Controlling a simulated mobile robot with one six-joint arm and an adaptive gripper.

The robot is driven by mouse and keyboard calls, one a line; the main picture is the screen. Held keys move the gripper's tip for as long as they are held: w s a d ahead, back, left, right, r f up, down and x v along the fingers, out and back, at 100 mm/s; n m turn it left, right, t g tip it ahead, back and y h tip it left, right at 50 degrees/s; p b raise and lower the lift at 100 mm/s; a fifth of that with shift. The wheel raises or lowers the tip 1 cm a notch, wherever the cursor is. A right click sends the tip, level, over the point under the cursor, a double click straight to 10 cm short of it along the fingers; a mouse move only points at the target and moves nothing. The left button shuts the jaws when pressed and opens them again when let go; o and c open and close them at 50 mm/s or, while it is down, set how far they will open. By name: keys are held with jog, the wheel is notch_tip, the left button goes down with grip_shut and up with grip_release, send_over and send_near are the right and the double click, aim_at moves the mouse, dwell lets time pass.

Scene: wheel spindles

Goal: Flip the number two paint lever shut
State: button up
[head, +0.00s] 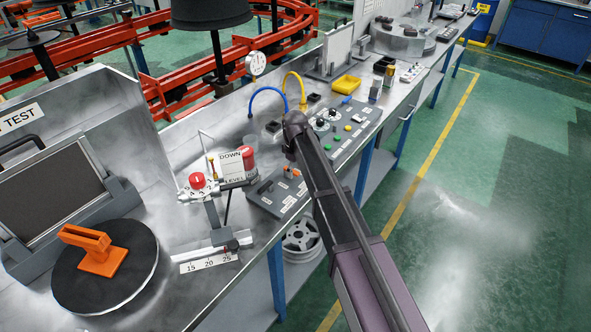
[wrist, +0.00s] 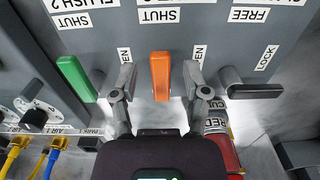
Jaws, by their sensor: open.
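An orange lever (wrist: 160,76) sits on a grey panel (wrist: 215,22) in the wrist view, upright in the picture. A "SHUT" label lies above it, and a partly hidden label ending in "EN" is beside it. Its number label is cut off, so I cannot tell whether it is number two. My gripper (wrist: 160,80) is open, with one finger on each side of this lever and a gap on both sides. In the head view my gripper (head: 290,150) is over the grey lever box (head: 262,200); my arm hides part of the box.
A green lever (wrist: 77,79) under a "FLUSH 2" label is left of the fingers in the wrist view. A black lever (wrist: 251,89) beside "LOCK" lies to the right. A red can (wrist: 226,150) stands below. Blue and yellow hoses (wrist: 50,162) are at lower left.

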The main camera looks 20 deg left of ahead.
jog(key=shift+s+m, duration=0.1)
jog(key=shift+m, duration=0.2)
jog(key=shift+s+a+m, duration=0.1)
jog(key=shift+s+m, duration=0.1)
jog(key=shift+m, duration=0.45)
jog(key=shift+s+a+m, duration=0.1)
jog(key=shift+s+m, duration=0.1)
jog(key=shift+m, duration=0.45)
notch_tip(320, 180, up, 14)
jog(key=p, duration=1.4)
jog(key=s+d+f+m+b, duration=0.1)
jog(key=s+d+m, duration=0.1)
jog(key=d, duration=1.2)
jog(key=s+d+f+m+b, duration=0.2)
jog(key=s+d+m, duration=0.1)
jog(key=d, duration=1.1)
jog(key=shift+d+f+m, duration=0.25)
jog(key=shift+m, duration=0.55)
jog(key=s+d+m, duration=0.4)
jog(key=s+d, duration=0.6)
jog(key=d, duration=0.5)
jog(key=shift+m, duration=0.4)
jog(key=shift+a, duration=0.1)
